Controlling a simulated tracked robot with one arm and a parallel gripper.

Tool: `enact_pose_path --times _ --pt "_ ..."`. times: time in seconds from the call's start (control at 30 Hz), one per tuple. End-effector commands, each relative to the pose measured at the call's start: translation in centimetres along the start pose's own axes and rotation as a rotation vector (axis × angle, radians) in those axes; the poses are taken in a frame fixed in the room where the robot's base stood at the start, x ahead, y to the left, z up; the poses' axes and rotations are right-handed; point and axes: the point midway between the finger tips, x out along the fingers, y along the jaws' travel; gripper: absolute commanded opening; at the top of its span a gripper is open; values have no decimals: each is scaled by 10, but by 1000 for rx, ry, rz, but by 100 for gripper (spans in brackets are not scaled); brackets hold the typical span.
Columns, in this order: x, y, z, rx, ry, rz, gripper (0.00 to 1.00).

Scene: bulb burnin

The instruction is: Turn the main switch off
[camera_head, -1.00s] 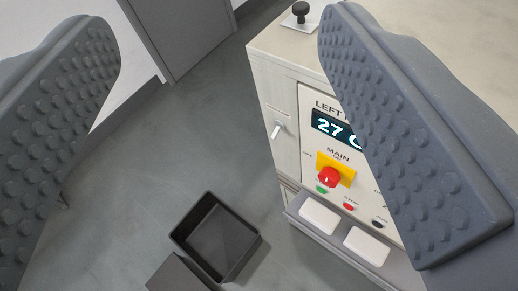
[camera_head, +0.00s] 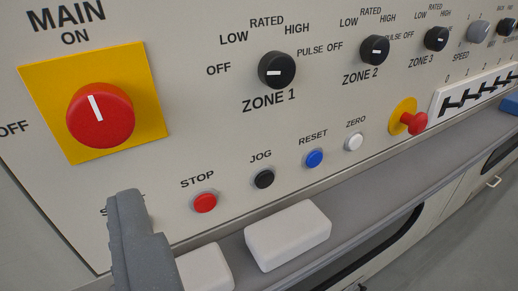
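The main switch (camera_head: 100,116) is a round red knob on a yellow square plate (camera_head: 148,75) at the left of the panel. Its white mark points up toward the ON label, and the OFF label is to its left. Part of my gripper (camera_head: 137,240), a grey finger shape, shows at the lower left, below the switch and apart from it in the picture. It covers most of the START label and the spot below it. The rest of the gripper is out of view, so its opening cannot be judged.
Right of the switch are black zone knobs (camera_head: 276,70) and a row of buttons including red STOP (camera_head: 205,202). A red mushroom button (camera_head: 416,123) stands out farther right. A grey ledge (camera_head: 370,185) with white blocks (camera_head: 288,235) juts out below the panel.

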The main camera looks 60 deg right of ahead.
Motion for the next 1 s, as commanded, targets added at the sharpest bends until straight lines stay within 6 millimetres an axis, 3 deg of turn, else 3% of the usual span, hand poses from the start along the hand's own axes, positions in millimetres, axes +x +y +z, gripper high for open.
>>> enact_pose_path --times 0.17,0.33,1.0 --pt "-11 20 11 -84 57 51 61" --pt "-4 24 11 -95 68 63 61" --pt "93 28 5 -90 67 60 61"
